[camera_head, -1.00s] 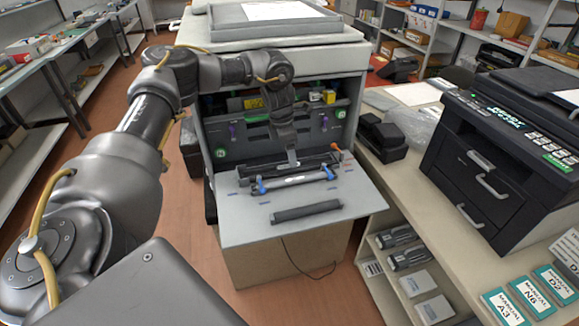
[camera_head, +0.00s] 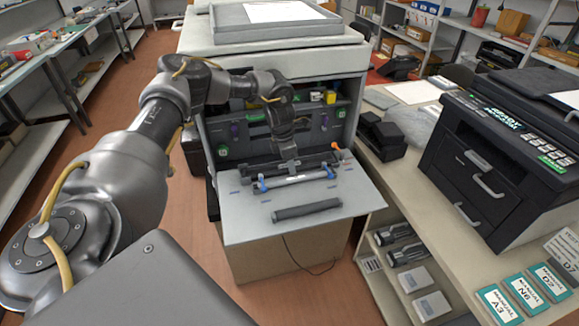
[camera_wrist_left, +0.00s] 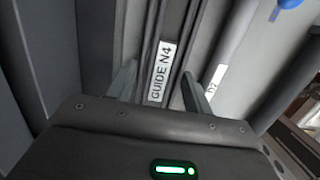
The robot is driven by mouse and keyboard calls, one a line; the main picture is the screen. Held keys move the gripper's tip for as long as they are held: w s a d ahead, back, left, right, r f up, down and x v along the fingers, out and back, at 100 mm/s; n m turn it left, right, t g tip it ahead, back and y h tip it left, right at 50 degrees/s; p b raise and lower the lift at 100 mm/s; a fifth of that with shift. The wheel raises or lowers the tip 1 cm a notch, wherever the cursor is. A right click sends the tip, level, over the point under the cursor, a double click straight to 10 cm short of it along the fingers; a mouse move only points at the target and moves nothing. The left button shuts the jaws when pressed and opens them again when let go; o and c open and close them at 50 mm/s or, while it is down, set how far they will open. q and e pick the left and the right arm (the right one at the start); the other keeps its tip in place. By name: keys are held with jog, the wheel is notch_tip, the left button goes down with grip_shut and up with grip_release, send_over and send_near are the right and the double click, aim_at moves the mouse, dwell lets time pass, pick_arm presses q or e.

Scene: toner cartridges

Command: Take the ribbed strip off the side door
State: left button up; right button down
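The side door (camera_head: 240,228) of the large printer is folded down like a shelf. A dark strip (camera_head: 318,161) lies along its back part; in the left wrist view it has lengthwise ridges and a label (camera_wrist_left: 162,72) reading "GUIDE N4". My left gripper (camera_head: 290,165) points down at this strip. In the left wrist view the fingers (camera_wrist_left: 158,80) stand open, one on each side of the strip, with gaps showing beside it. The tips' depth along the strip is hard to tell. My right gripper is not in view.
A bar with blue clips (camera_head: 262,184) and a pale label lies just in front of the strip. A dark roller (camera_head: 306,209) lies nearer the door's front edge. The open printer bay (camera_head: 228,150) is behind. A counter with a black printer (camera_head: 490,165) stands right.

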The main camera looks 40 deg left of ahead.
pick_arm(q)
jog(key=c, duration=0.5)
jog(key=shift+r+b, duration=0.2)
jog(key=shift+b, duration=0.15)
jog(key=shift+d+r, duration=0.1)
jog(key=shift+r, duration=0.25)
notch_tip(320, 180, up, 6)
jog(key=shift+f+b, duration=0.1)
jog(key=shift+b, duration=1)
jog(key=s+d+b, duration=0.1)
jog(key=s+d, duration=0.2)
jog(key=d, duration=0.2)
jog(key=s+d+b, duration=0.2)
jog(key=s+d, duration=0.2)
jog(key=d, duration=0.1)
jog(key=s+d+b, duration=0.1)
jog(key=s+d, duration=0.3)
jog(key=d, duration=0.2)
jog(key=shift+s+d, duration=0.1)
jog(key=shift+s, duration=0.05)
